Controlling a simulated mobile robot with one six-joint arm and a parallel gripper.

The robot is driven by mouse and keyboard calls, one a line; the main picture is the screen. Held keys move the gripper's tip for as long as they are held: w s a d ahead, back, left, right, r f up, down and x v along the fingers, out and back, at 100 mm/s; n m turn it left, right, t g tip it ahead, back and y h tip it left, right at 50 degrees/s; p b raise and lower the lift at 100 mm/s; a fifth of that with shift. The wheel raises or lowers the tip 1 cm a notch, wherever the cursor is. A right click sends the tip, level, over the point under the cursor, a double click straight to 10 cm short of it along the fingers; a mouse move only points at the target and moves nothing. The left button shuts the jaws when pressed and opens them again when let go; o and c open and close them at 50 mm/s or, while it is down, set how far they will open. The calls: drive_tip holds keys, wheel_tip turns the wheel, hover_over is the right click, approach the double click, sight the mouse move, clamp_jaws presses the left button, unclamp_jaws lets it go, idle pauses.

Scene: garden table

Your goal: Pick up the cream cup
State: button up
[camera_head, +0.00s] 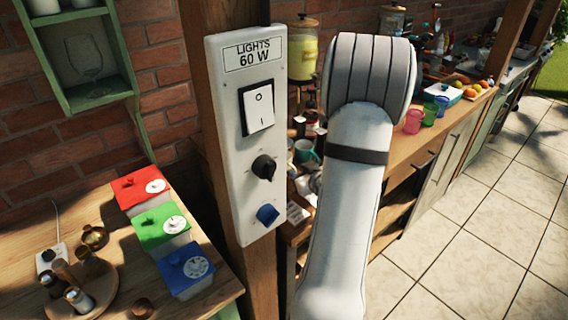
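No cup can be told for certain as the cream cup. A pale, off-white vessel (43,5) stands on top of the green wall shelf at the upper left, cut off by the picture's top edge. A mug (304,151) with a teal part stands among crowded items behind the panel, partly hidden. My white arm rises through the middle right and bends away at its top. My gripper is not visible, so whether it holds anything cannot be seen.
A post with a lights switch panel (252,130) stands close in front. Red (139,187), green (161,227) and blue (185,268) boxes and a round wooden tray (112,284) with bottles are on the left table. A long counter (440,125) runs behind my arm. Tiled floor (480,230) is clear at right.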

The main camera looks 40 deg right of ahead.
drive_tip(key=shift+x, duration=0.8)
drive_tip(key=shift+c, duration=0.4)
clamp_jaws()
